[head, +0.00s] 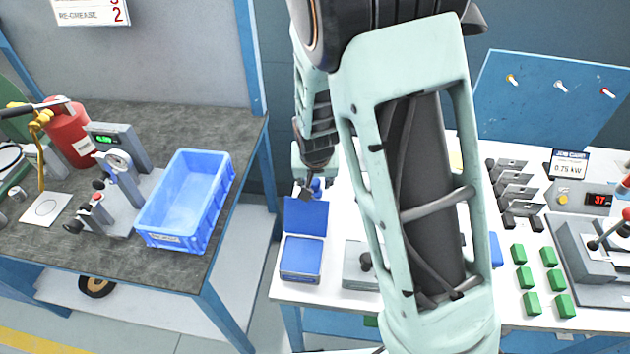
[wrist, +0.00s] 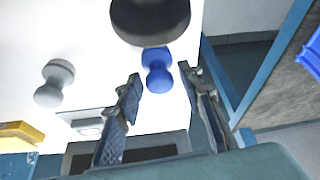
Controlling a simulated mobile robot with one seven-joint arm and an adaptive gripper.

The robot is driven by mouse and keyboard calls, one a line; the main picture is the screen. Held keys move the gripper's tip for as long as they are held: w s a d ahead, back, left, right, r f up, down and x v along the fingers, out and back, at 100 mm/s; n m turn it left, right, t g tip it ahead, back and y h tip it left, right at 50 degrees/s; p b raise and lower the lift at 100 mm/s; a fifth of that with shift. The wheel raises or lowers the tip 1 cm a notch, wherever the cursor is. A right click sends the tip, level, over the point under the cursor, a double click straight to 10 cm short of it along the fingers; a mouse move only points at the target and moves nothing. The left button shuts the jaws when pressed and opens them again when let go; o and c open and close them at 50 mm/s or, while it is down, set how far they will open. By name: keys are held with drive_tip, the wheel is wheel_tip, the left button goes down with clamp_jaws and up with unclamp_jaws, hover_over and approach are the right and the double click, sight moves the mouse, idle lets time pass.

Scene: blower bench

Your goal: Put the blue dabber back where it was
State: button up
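The blue dabber (wrist: 158,72) shows in the wrist view, on the white bench top, between and just beyond my fingertips. In the head view a small part of it (head: 318,184) shows beside my gripper (head: 304,190), partly hidden by the arm. My gripper (wrist: 160,80) is open in the wrist view, with gaps between the dabber and both fingers. A grey dabber (wrist: 55,82) stands to the left in the wrist view. In the head view a blue pad box (head: 301,258) with its lid (head: 306,216) raised lies in front of my gripper.
A dark round object (wrist: 150,16) sits above the dabber in the wrist view. A grey box (head: 360,265) is right of the pad box. A blue bin (head: 190,205) stands on the dark bench across a gap. Green blocks (head: 540,280) lie at right. My arm hides the bench's middle.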

drive_tip(key=shift+r, duration=0.4)
drive_tip(key=p+v, duration=0.2)
drive_tip(key=v, duration=0.9)
drive_tip(key=shift+s+r, duration=0.15)
drive_tip(key=shift+r, duration=0.15)
